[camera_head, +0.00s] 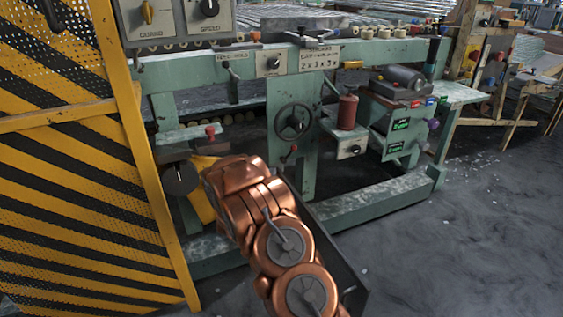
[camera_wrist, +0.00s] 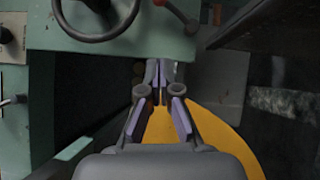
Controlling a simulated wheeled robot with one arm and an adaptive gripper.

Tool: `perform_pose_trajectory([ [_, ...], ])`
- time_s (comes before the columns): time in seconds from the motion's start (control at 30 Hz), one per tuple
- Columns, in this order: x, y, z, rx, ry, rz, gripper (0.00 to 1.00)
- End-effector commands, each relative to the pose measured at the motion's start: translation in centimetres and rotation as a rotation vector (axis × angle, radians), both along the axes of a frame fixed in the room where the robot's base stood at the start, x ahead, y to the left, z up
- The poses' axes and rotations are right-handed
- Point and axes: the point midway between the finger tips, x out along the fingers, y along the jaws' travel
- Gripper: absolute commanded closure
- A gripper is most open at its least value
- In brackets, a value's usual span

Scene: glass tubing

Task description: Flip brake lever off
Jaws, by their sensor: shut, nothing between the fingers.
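No lever is marked as the brake. In the head view a short lever with a red knob (camera_head: 284,159) sits below the black handwheel (camera_head: 294,122) on the green machine. Another red knob (camera_head: 210,132) shows on the machine's left part. In the wrist view a grey lever with a red end (camera_wrist: 176,10) shows at the top edge, right of a dark handwheel (camera_wrist: 97,18); I cannot tell which of the two it is. My gripper (camera_wrist: 160,72) is shut and empty, below and apart from this lever. In the head view my copper arm hides it.
A yellow-black striped guard (camera_head: 75,190) stands close at the left. A yellow curved part (camera_wrist: 205,135) lies beneath my gripper in the wrist view. The machine's green base beam (camera_head: 375,212) runs along the floor. Open grey floor (camera_head: 470,245) is at the right.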

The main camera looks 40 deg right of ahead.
Motion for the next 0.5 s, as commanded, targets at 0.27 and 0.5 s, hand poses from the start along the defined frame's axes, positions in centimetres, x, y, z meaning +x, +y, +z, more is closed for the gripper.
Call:
perform_pose_trajectory([
  [0.27, 1.8, -2.9, 0.0, -0.001, -0.004, -0.002, 1.00],
  [0.5, 3.6, -5.7, 0.3, 0.001, -0.003, -0.003, 1.00],
])
